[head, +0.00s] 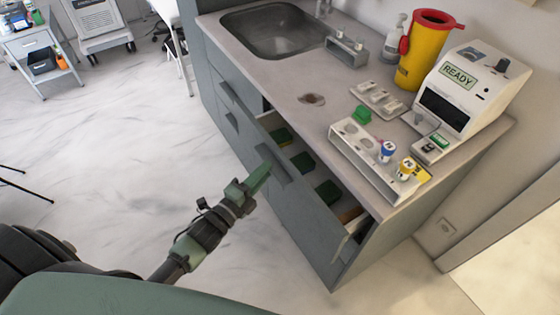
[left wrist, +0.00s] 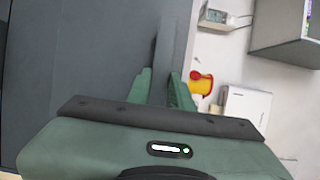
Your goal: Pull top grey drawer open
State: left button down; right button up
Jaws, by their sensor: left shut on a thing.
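The top grey drawer (head: 312,213) of the counter cabinet is pulled partly open in the head view. Several green items and a brown one show inside it. Its dark grey bar handle (head: 272,163) runs along the drawer front. My left gripper (head: 262,172) reaches in from the left and is shut on this handle. In the left wrist view the handle (left wrist: 164,60) passes between the two green fingers of my left gripper (left wrist: 162,88). The fingertips partly hide the handle. My right gripper is not in view.
The countertop (head: 285,80) holds a sink (head: 275,32), a yellow sharps bin (head: 425,52), a white READY device (head: 465,92) and a white rack (head: 375,165) with small vials. A grey cart (head: 35,45) stands far left. The pale floor (head: 130,140) left of the cabinet is clear.

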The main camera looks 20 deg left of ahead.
pick_arm(q)
jog(key=s+a+p, duration=0.1)
jog(key=s+a, duration=1.3)
jog(key=s, duration=0.5)
jog(key=shift+a+f+p, duration=0.3)
jog(key=shift+f, duration=0.05)
jog(key=c, duration=1.3)
grip_release()
jog(key=shift+r, duration=0.1)
jog(key=shift+b+v, duration=0.9)
jog(key=shift+v, duration=3)
